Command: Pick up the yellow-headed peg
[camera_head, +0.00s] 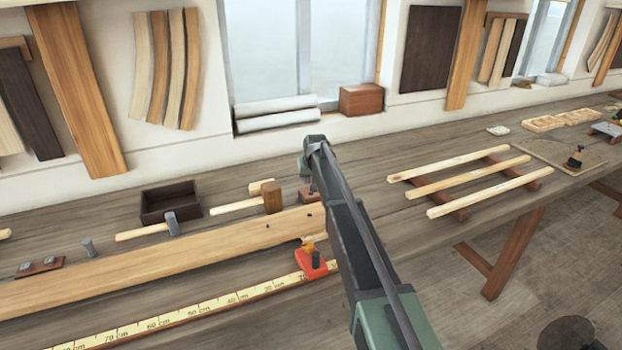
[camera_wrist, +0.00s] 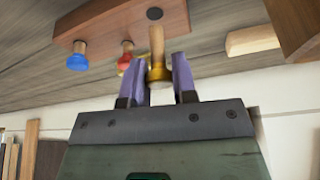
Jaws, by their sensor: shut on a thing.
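In the wrist view, the yellow-headed peg (camera_wrist: 159,73) is between the two purple fingers of my gripper (camera_wrist: 161,78), which is shut on it. Its pale wooden shaft points toward a reddish-brown peg block (camera_wrist: 108,22). A dark hole shows beside the shaft's far end; I cannot tell whether the tip is in the block or clear of it. A blue-headed peg (camera_wrist: 75,58) and a red-headed peg (camera_wrist: 127,46) stand in the block. In the head view, my arm hides the peg, and only part of the block (camera_head: 309,194) shows.
A wooden mallet (camera_head: 272,199), a dark open box (camera_head: 170,203) and a long plank (camera_head: 160,262) lie left of my arm. Slats (camera_head: 470,178) lie on the right; bench between is clear.

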